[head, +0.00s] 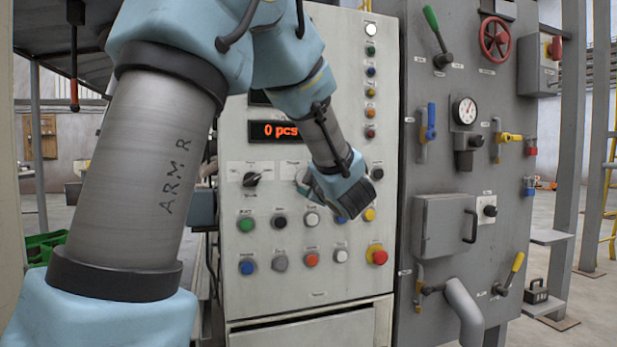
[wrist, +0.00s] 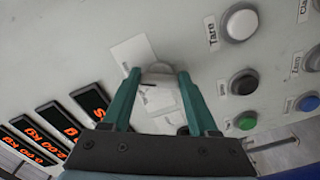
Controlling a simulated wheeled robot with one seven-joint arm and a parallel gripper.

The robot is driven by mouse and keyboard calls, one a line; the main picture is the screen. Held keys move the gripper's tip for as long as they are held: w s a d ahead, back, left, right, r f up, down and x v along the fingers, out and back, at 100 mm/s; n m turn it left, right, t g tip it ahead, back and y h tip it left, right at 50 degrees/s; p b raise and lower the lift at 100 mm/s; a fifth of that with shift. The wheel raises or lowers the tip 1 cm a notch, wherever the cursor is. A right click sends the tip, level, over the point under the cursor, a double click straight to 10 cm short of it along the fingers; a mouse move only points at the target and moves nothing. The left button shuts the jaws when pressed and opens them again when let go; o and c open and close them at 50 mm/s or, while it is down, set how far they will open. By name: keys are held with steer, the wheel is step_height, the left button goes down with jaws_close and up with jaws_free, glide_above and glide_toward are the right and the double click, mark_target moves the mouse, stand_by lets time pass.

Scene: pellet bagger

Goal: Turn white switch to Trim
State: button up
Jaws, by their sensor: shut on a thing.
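The white switch (wrist: 158,88) sits on a pale label plate (wrist: 133,52) on the control panel. In the wrist view my gripper (wrist: 159,73) has its two green fingers on either side of the switch, closed on it. A short dark mark shows on the switch, but the position names on the plate are too small to read, so I cannot tell where it points. In the head view my gripper (head: 308,187) is at the panel right of a black switch (head: 252,179), and my wrist mostly hides the white switch.
Several push buttons, including a green button (head: 246,223) and a red emergency stop (head: 376,255), lie below. A red display (head: 275,131) reads 0 pcs above. A grey cabinet (head: 445,225) with levers and valves stands to the right. The wrist view shows a Tare button (wrist: 240,22) nearby.

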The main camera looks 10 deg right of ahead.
steer(key=shift+f+m, duration=0.1)
steer(key=shift+m, duration=0.2)
steer(key=o, duration=1.4)
steer(key=s, duration=0.3)
steer(key=s+d, duration=0.1)
steer(key=s, duration=0.3)
steer(key=s+b, duration=0.1)
steer(key=s, duration=0.2)
steer(key=shift+s+d, duration=0.2)
steer(key=shift+s, duration=0.2)
